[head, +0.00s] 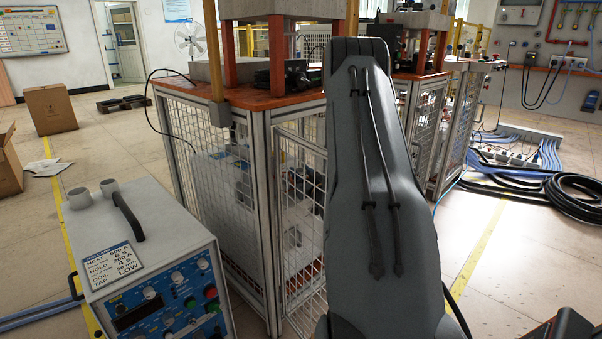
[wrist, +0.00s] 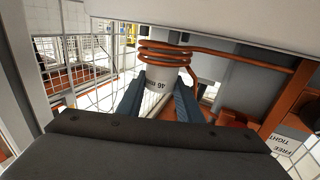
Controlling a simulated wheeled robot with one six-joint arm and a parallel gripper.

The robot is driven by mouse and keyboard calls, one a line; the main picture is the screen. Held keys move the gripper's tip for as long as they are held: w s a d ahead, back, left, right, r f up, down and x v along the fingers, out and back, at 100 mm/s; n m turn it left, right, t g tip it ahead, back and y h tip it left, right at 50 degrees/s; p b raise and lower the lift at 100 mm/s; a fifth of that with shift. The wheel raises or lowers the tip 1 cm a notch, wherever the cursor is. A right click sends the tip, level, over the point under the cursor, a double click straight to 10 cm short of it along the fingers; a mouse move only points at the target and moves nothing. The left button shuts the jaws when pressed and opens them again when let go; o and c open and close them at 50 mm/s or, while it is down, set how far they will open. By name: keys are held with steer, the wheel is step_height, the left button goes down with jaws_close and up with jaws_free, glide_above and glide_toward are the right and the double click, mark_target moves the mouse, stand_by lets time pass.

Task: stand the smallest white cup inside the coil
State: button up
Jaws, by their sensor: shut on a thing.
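In the wrist view a white cup (wrist: 163,78) with dark print, upside down in this picture, sits between the two blue fingers of my gripper (wrist: 160,100). The fingers are shut on its sides. The copper coil (wrist: 165,47) is just beyond the cup, at the cup's far end in the picture. The coil's turns overlap that end; I cannot tell how far the cup is inside them. My arm hides the gripper, held cup and coil there.
The heater box (head: 150,255) with knobs and a handle stands at lower left in the head view. A wire-mesh cage (head: 215,170) with an orange top is behind it. In the wrist view a copper lead (wrist: 245,58) runs right from the coil, and a pale panel (wrist: 220,18) crosses the top.

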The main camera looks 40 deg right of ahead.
steer(key=o, duration=1.3)
steer(key=shift+a, duration=0.1)
steer(key=shift+r+p, duration=1.85)
steer(key=shift+r, duration=0.7)
